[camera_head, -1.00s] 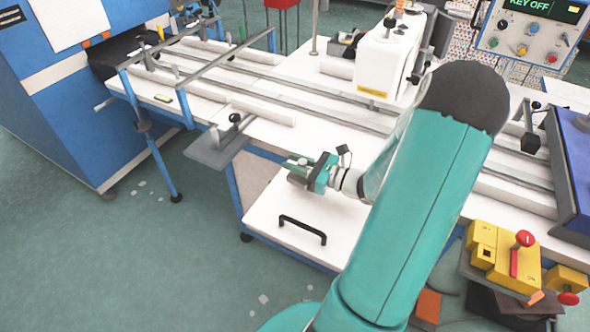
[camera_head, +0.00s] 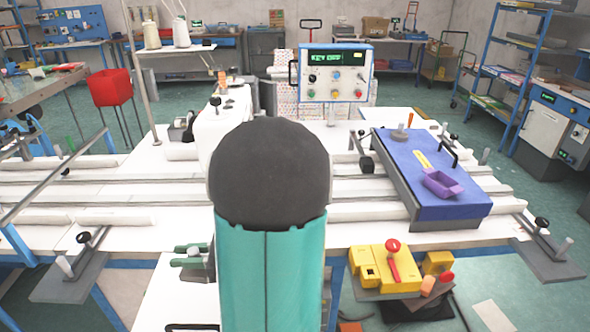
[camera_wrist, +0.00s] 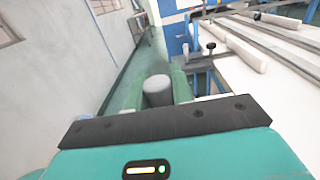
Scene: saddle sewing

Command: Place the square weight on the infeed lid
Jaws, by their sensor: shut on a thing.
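My gripper (camera_wrist: 158,92) is shut on a grey piece (camera_wrist: 158,84) with a rounded top, between two green fingers in the wrist view. It looks round rather than square, and its lower part is hidden. In the head view my gripper (camera_head: 190,256) is low at the table's front side, left of my arm, which hides part of it. A blue lid-like cover (camera_head: 463,211) lies on the table at right. I cannot tell for sure that it is the infeed lid. No clearly square weight shows elsewhere.
On the blue cover are a purple tray (camera_head: 442,184), a small grey disc (camera_head: 399,134) and a black handle. A yellow control box (camera_head: 390,268) with red levers sits at the front. A white sewing machine head (camera_head: 222,120) and a control panel (camera_head: 336,74) stand behind my arm.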

